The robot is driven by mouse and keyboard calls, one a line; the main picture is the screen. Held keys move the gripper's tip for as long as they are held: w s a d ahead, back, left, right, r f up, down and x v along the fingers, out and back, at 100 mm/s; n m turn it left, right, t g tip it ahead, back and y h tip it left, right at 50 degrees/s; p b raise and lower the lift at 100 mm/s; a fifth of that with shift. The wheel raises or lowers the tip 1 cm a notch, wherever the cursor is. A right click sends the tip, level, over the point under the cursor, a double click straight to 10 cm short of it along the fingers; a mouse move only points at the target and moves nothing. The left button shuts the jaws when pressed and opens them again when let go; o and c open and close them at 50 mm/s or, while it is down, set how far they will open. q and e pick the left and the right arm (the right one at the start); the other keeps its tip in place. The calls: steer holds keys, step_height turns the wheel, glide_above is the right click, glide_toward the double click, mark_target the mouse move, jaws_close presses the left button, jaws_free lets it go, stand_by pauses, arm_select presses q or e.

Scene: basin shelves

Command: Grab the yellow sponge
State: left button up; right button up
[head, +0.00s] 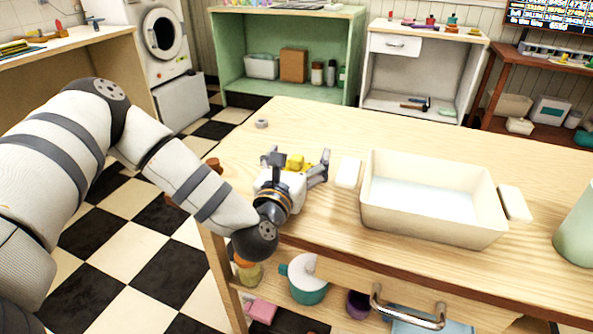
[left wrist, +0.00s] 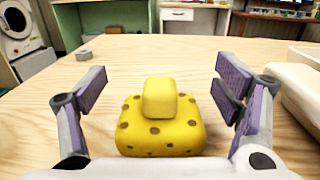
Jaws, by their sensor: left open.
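The yellow sponge (left wrist: 160,133) with dark spots and a small raised yellow block on top lies on the wooden table in the left wrist view. It sits between the two spread fingers of my left gripper (left wrist: 163,95), with gaps on both sides. In the head view the sponge (head: 297,162) shows only in part, mostly hidden behind my left gripper (head: 296,163). My left gripper is open and low over the table, left of the basin. My right gripper is not in view.
A small grey ring-like item (head: 261,124) lies near the table's far left edge. A green cup (head: 575,230) stands at the right. The table's back middle is clear.

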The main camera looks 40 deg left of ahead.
arm_select(q)
steer(key=c, duration=1.6)
steer(key=shift+r, duration=0.1)
